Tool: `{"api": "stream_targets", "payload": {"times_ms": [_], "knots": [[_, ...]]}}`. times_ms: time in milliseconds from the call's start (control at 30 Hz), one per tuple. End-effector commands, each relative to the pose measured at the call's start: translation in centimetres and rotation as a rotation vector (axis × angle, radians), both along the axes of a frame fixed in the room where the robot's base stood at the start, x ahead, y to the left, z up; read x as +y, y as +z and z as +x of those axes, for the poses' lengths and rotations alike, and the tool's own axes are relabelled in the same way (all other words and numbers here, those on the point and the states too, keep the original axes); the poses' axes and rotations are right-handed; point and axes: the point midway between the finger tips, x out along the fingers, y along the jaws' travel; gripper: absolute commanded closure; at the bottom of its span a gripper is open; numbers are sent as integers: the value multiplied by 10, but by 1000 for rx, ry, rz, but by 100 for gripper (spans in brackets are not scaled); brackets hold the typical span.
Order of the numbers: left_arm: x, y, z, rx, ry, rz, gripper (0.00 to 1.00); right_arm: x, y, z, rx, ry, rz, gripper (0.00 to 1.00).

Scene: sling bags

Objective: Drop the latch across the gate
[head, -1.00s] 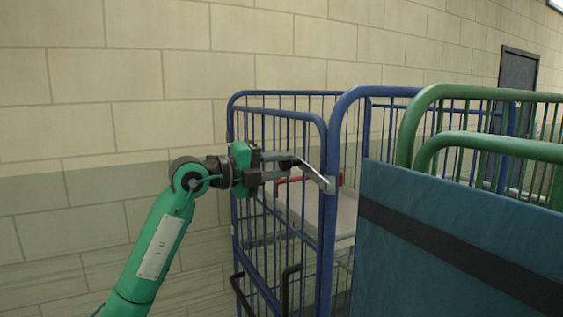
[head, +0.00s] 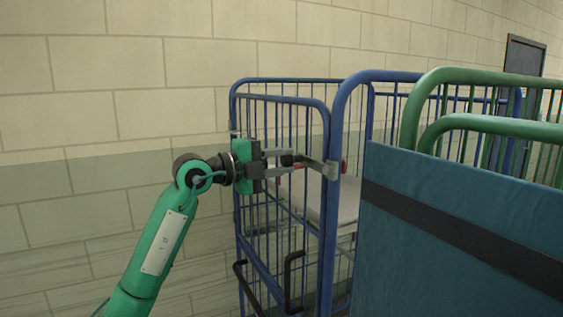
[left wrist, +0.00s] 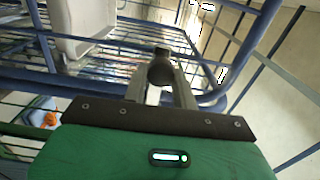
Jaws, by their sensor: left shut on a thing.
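The blue-barred gate (head: 285,99) of a roll cage stands upright in the middle of the head view. A short grey metal latch (head: 317,165) lies nearly level at its upper right, reaching the blue upright (head: 333,215). My left gripper (head: 287,160) is shut on the latch's left end, in front of the gate bars. In the left wrist view the fingertips (left wrist: 160,72) close around a dark round knob. The fingers partly hide the latch, and I cannot tell whether it is seated. My right gripper is not in view.
A teal panel with a dark band (head: 450,220) and green-framed cages (head: 490,122) stand close on the right. A pale box (head: 320,195) is inside the blue cage. A block wall (head: 120,60) is behind; the space left of the cage is clear.

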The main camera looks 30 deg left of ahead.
Motion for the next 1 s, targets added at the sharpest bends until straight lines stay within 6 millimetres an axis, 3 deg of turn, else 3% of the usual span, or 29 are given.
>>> {"api": "stream_targets", "payload": {"times_ms": [33,133,567,1000], "knots": [[-1,-2,0,6,-2,0,71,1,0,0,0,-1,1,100],[-1,-3,0,6,-2,0,51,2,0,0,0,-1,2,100],[5,-4,-9,4,-1,1,51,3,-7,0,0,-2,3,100],[53,-7,-89,4,1,3,51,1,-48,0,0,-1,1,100]]}}
